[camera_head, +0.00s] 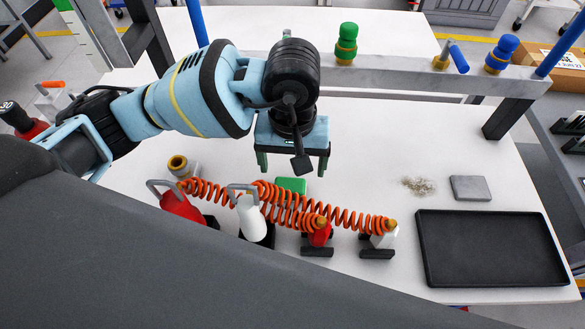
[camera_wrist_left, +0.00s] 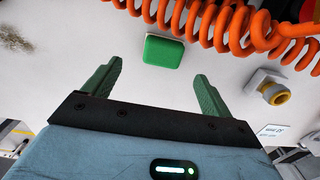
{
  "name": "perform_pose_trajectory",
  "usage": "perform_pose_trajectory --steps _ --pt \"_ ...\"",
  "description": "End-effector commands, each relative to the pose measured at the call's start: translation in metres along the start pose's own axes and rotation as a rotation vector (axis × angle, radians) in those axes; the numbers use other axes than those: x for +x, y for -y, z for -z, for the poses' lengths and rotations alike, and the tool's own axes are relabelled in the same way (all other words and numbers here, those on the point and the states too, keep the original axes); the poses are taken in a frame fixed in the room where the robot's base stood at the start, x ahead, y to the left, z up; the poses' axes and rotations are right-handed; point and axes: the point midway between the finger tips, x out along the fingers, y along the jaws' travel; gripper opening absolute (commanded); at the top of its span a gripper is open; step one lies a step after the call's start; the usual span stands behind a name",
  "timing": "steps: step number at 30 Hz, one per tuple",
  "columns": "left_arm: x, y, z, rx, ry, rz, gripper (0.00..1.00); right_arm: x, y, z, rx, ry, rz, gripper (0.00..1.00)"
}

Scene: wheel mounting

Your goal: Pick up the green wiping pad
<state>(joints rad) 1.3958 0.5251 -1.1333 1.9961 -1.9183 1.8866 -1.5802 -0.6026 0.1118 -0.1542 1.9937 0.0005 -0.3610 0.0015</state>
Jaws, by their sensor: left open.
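The green wiping pad (camera_head: 291,185) lies flat on the white table in the head view, just behind the orange coiled hoses. It also shows in the left wrist view (camera_wrist_left: 163,51), ahead of the fingertips and between their lines. My left gripper (camera_head: 292,170) is open and empty, pointing down above the table close to the pad. In the left wrist view its two green fingers (camera_wrist_left: 158,68) stand wide apart, and the pad is not between them. My right gripper is not in view.
Orange coiled hoses (camera_head: 340,216) and red and white tools (camera_head: 252,217) stand close in front of the pad. A black tray (camera_head: 490,281), a grey block (camera_head: 470,188) and scattered debris (camera_head: 419,186) are at the right. A grey metal beam (camera_head: 400,77) crosses behind.

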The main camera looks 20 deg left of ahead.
Motion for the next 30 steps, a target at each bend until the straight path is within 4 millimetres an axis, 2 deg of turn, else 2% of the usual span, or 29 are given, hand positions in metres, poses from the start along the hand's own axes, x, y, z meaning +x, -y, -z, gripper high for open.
perform_pose_trajectory --steps 8,16,22,30 --pt "0.002 0.000 -0.001 0.000 0.002 -0.001 0.85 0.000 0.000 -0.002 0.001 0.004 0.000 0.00" --pt "0.025 0.001 -0.001 -0.001 0.003 0.000 0.85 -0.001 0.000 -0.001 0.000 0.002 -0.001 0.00" --pt "0.030 0.001 -0.001 -0.001 0.002 0.000 0.85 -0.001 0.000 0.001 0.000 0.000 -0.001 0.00" --pt "0.065 0.003 0.001 -0.002 0.003 0.000 0.85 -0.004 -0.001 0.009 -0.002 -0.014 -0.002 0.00"
